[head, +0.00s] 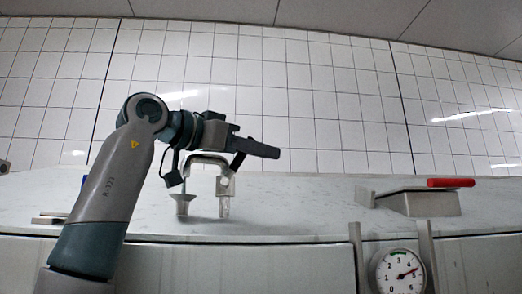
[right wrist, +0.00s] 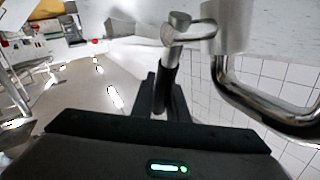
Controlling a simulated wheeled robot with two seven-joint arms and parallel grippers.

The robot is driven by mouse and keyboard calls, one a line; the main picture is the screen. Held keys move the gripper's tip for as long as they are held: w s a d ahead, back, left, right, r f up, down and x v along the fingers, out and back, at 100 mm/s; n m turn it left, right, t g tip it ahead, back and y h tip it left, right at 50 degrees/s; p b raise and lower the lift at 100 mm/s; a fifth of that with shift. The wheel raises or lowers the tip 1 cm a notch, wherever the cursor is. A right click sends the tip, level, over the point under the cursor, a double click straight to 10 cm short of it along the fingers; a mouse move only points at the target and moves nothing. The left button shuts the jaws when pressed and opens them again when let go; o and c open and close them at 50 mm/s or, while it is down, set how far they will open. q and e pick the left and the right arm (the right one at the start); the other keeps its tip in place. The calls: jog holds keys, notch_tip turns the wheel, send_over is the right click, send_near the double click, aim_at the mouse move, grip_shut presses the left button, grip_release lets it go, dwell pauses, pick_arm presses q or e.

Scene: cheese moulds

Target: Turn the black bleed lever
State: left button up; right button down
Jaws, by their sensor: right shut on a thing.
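The black bleed lever (right wrist: 165,78) shows in the right wrist view, joined to a metal stem (right wrist: 178,28) at its upper end. My right gripper (right wrist: 160,98) is shut on the lever, one finger on each side of its black grip. In the head view my right gripper (head: 262,149) is above the counter beside the metal outlet fitting (head: 226,184), and a short dark piece, likely the lever (head: 237,164), slopes from the fitting up to it. The fingers partly hide the lever. My left gripper is in neither view.
A curved chrome pipe (right wrist: 262,100) is close to the right of my gripper. A small metal cup (head: 184,203) is under the arm. A round gauge (head: 398,272) is on the front, and a red handle (head: 450,183) tops a grey box (head: 425,204) at right. The counter's middle (head: 305,205) is clear.

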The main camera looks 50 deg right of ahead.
jog(key=shift+s+d+f+m+t+y, duration=0.35)
jog(key=shift+f+m+y, duration=0.1)
jog(key=shift+f+y, duration=0.45)
jog(key=shift+s+d+f+m+t+y, duration=0.25)
jog(key=shift+f+m+t+y, duration=0.2)
jog(key=shift+f+y, duration=0.45)
jog(key=shift+s+d+f+m+t+y, duration=0.3)
jog(key=shift+d+f+m+y, duration=0.15)
jog(key=shift+f+y, duration=0.45)
jog(key=shift+r, duration=0.1)
jog(key=c, duration=1.7)
grip_release()
jog(key=shift+c, duration=0.2)
jog(key=shift+r, duration=0.1)
